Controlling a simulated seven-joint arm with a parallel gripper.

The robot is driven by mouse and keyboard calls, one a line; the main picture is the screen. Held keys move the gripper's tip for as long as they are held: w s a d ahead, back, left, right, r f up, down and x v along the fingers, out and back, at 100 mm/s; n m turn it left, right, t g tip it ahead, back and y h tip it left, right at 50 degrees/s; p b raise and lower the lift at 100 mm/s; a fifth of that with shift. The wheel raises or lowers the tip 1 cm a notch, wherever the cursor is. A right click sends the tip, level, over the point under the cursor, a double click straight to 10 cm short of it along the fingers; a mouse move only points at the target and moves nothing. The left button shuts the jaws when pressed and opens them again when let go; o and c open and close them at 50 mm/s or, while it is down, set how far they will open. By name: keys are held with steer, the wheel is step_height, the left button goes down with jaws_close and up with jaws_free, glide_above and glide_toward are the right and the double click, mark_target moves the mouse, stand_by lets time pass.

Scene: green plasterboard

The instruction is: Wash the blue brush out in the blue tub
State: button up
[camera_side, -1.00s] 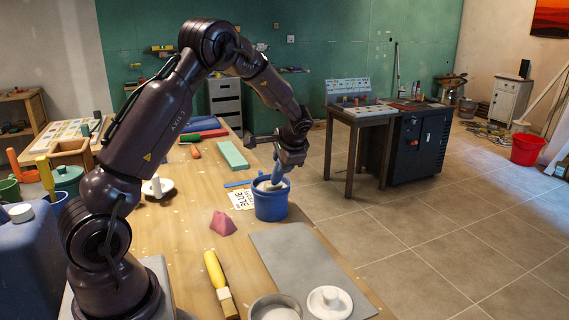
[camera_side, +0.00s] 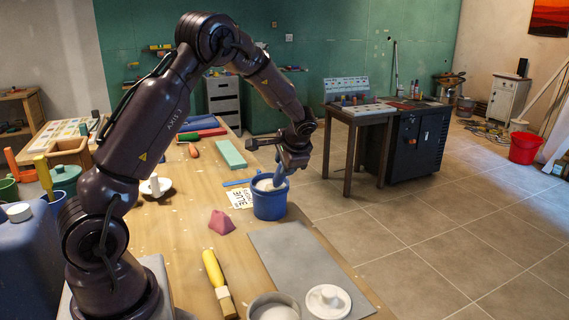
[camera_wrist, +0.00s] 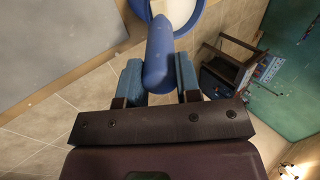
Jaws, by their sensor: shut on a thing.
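The blue tub (camera_side: 269,203) stands on the wooden bench, right of its middle, with pale contents at its top. My gripper (camera_side: 280,166) is above the tub, shut on the handle of the blue brush (camera_side: 279,176). The brush points down into the tub, and its lower end is hidden by the rim. In the wrist view the brush's blue handle (camera_wrist: 158,55) lies between the two blue fingers of my gripper (camera_wrist: 160,75). A part of the tub's blue rim (camera_wrist: 192,20) shows beyond it, around the pale contents.
A printed card (camera_side: 240,198) lies left of the tub, and a pink block (camera_side: 221,222) sits in front of it. A grey board (camera_side: 310,268) lies at the near right.

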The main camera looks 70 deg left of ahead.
steer(key=shift+a+f, duration=0.1)
steer(key=shift+a, duration=1.25)
steer(key=shift+d, duration=0.1)
steer(key=shift+d, duration=0.6)
steer(key=v, duration=0.8)
stand_by(0.7)
steer(key=shift+r, duration=2.55)
